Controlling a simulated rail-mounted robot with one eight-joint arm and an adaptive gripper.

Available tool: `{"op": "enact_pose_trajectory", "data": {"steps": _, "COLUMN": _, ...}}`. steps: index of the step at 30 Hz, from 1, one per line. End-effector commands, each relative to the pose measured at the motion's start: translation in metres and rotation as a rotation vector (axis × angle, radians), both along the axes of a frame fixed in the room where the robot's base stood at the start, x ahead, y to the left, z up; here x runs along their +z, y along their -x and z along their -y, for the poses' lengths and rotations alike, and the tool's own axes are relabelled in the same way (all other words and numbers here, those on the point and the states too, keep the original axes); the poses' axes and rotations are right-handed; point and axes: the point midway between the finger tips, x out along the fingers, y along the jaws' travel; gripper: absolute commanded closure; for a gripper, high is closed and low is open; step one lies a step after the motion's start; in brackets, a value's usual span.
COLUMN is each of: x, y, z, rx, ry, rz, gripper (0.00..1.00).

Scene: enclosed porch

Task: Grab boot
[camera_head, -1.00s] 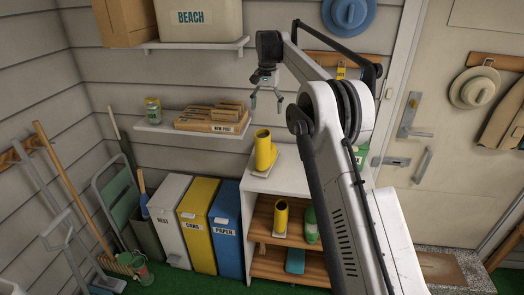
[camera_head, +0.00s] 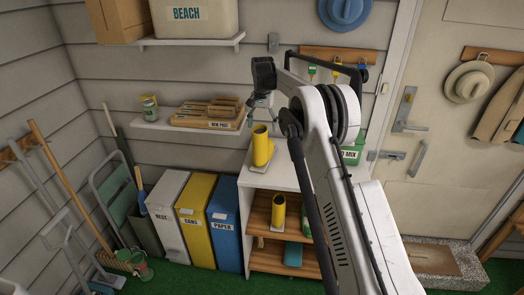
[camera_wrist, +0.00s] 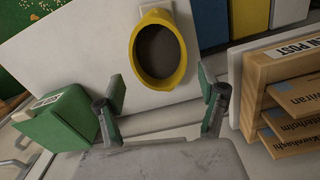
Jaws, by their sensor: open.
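A yellow boot (camera_head: 262,148) stands upright on the white top of the shelf unit (camera_head: 285,170). In the wrist view I look down into the open top of the boot (camera_wrist: 157,50), a yellow rim around a dark inside. A second yellow boot (camera_head: 278,212) stands on the wooden shelf below. My gripper (camera_head: 263,120) is open and empty, just above the upper boot. In the wrist view my gripper's fingers (camera_wrist: 161,88) are spread to either side below the boot's rim in the picture, apart from it.
A wooden letter rack (camera_head: 212,118) sits on the wall shelf to the left. A green box (camera_head: 351,155) stands right of the boot, partly behind my arm. White, yellow and blue bins (camera_head: 224,228) stand left of the shelf unit. A door (camera_head: 440,140) is at the right.

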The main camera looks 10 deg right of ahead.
Motion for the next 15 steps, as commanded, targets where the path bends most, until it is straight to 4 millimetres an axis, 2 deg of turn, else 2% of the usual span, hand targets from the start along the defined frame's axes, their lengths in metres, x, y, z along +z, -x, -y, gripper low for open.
{"op": "enact_pose_trajectory", "data": {"steps": 9, "x": -0.039, "y": -0.002, "z": -0.001, "rx": 0.0, "ry": 0.0, "rz": 0.0, "gripper": 0.28}}
{"op": "enact_pose_trajectory", "data": {"steps": 15, "x": -0.044, "y": -0.002, "z": -0.001, "rx": 0.0, "ry": 0.0, "rz": 0.0, "gripper": 0.28}}
